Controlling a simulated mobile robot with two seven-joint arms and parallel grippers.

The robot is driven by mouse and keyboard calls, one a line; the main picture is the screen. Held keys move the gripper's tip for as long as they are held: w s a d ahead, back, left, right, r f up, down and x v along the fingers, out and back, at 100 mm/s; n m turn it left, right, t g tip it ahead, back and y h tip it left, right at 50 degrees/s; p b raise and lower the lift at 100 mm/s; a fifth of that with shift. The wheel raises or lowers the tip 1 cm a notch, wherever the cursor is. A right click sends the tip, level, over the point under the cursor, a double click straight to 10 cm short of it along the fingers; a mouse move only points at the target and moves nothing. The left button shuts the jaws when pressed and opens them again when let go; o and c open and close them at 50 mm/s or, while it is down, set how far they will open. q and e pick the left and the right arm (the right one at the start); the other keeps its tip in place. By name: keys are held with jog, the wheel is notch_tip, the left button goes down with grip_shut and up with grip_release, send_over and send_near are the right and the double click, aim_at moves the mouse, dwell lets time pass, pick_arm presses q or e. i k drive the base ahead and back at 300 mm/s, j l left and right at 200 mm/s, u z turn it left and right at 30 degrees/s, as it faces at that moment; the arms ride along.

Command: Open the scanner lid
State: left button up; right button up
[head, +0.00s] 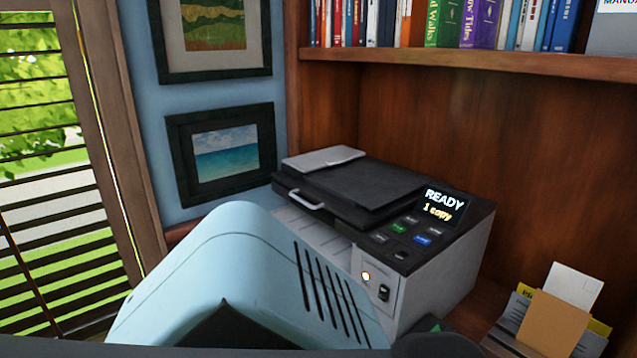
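The scanner (433,287) stands on a bookcase shelf, a light grey body with a black top. Its black lid (358,184) lies flat and closed. A pale handle (298,200) sticks out at the lid's front left edge. A grey tray piece (324,159) sits at the back left of the lid. The display (441,204) reads "READY 1 copy", with several buttons below it. A large pale blue part of my own body hides the scanner's lower front. I see neither gripper's fingers in the head view.
A shelf of books (460,22) runs above the scanner, with open space between it and the lid. A holder with envelopes and papers (552,318) stands at the right. Framed pictures (222,153) hang on the blue wall, beside a window with blinds (50,190).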

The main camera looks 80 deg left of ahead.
aim_at(364, 193)
jog(key=u, duration=2.65)
